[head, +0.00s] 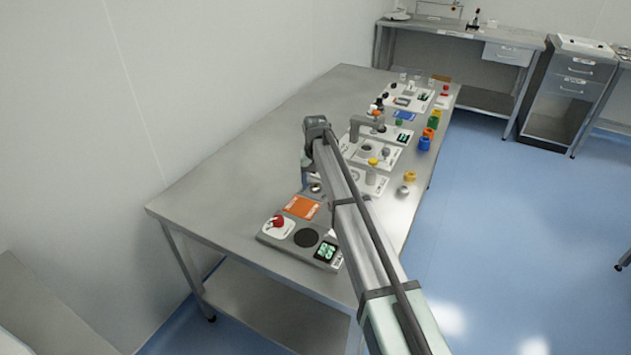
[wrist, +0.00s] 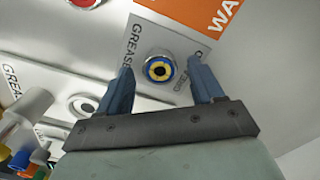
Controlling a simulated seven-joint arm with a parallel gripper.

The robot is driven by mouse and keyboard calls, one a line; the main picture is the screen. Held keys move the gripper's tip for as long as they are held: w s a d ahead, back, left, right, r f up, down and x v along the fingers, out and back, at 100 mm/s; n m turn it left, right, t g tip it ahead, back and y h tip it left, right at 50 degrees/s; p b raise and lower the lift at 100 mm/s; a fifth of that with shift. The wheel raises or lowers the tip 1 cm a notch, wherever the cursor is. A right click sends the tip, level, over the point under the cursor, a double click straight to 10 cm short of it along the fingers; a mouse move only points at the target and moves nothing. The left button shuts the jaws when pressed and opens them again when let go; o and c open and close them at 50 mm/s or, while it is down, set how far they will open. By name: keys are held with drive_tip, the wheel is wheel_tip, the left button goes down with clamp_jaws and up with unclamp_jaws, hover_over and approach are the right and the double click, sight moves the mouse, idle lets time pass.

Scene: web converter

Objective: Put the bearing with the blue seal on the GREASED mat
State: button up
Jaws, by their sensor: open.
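My fingers are not clear there.
An orange mat (head: 301,207) adjoins the grey mat and also shows in the wrist view (wrist: 190,12). A red button (head: 278,222), dark disc (head: 307,238) and display (head: 326,251) stand nearby. Another ring-shaped part (wrist: 84,105) lies left. The table's left side is clear.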

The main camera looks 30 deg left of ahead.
sight(316, 186)
wheel_tip(316, 186, up, 12)
drive_tip(key=shift+r, duration=0.2)
idle(0.5)
idle(0.4)
